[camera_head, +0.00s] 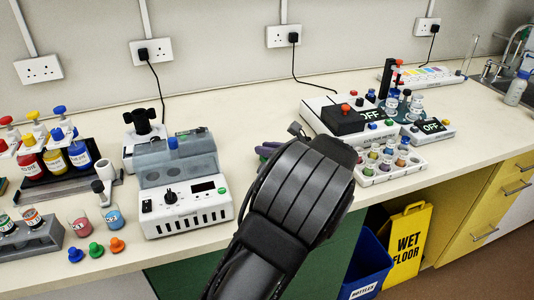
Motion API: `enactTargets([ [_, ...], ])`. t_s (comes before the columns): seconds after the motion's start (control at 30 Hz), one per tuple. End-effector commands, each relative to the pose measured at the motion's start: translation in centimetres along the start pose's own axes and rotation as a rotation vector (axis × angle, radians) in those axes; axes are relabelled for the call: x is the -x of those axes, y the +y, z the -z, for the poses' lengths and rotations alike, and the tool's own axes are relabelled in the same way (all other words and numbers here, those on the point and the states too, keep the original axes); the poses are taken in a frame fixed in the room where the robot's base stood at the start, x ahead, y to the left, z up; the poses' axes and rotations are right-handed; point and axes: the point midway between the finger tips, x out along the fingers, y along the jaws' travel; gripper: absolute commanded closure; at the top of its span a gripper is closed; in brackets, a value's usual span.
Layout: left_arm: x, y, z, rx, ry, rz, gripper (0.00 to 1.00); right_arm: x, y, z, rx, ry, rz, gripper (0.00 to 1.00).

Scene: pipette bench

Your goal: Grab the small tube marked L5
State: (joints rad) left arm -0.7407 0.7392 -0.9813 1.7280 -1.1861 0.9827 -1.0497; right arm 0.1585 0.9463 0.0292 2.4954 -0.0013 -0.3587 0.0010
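Small tubes with coloured caps stand in a white rack (392,170) on the right half of the bench, near its front edge. Their markings are too small to read, so I cannot tell which is L5. My dark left arm (300,190) rises from the bottom middle and covers the bench just left of the rack. Its gripper is mostly hidden behind the arm, and its fingers do not show clearly. I cannot see whether it holds anything. My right gripper is not in view.
A white device with a display (186,212) stands left of my arm. A device with a black OFF panel (352,118) stands behind the rack. Bottles (80,154) and loose caps (96,249) are at left. A yellow wet-floor sign (408,243) stands below the bench.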

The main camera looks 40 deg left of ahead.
Motion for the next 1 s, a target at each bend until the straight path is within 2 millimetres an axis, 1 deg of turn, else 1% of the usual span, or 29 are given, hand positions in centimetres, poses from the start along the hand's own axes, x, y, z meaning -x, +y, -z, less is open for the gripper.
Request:
enactTargets([
  [0.03, -0.05, 0.09, 0.42, -0.002, 0.007, -0.001, 0.84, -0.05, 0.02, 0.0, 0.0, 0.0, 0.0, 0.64],
  [0.27, -0.02, 0.07, 0.45, -0.002, 0.007, -0.001, 0.84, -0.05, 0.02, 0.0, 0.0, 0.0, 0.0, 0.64],
  [0.3, -0.02, 0.07, 0.45, -0.002, 0.007, -0.001, 0.85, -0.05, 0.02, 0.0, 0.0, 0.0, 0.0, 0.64],
  [0.5, 0.02, 0.02, 0.46, -0.002, 0.008, 0.001, 1.0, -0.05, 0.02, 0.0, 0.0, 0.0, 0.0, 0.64],
  [1.0, 0.11, -0.11, 0.5, -0.002, 0.008, 0.004, 1.0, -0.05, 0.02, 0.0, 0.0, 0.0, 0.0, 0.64],
])
